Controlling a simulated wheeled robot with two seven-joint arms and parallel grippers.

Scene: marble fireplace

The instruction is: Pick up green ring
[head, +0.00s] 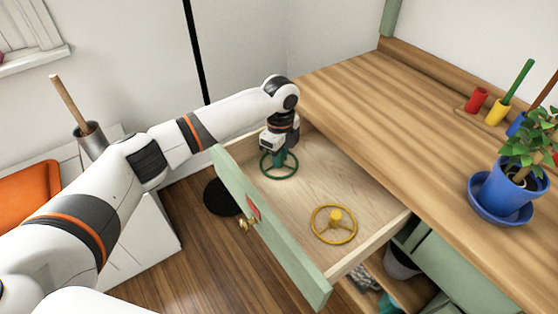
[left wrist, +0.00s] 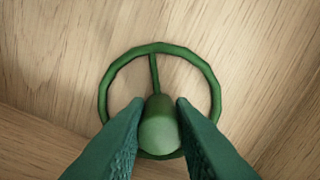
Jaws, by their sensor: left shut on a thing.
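The green ring (head: 291,173) is a thin hoop with spokes and a raised hub, inside the open drawer near its far left corner. In the left wrist view the green ring (left wrist: 160,47) fills the middle, over the pale wooden drawer floor. My left gripper (head: 279,157) reaches down over it. In the wrist view the two teal fingers of my left gripper (left wrist: 160,112) are shut on the hub from both sides. I cannot tell whether the ring touches the drawer floor. My right gripper is in neither view.
A yellow ring (head: 334,237) lies in the drawer (head: 300,195). The drawer's green front (head: 275,236) and walls surround both rings. The wooden desktop (head: 390,110) holds a blue plant pot (head: 510,192), a red cup (head: 477,99) and a yellow cup (head: 497,112).

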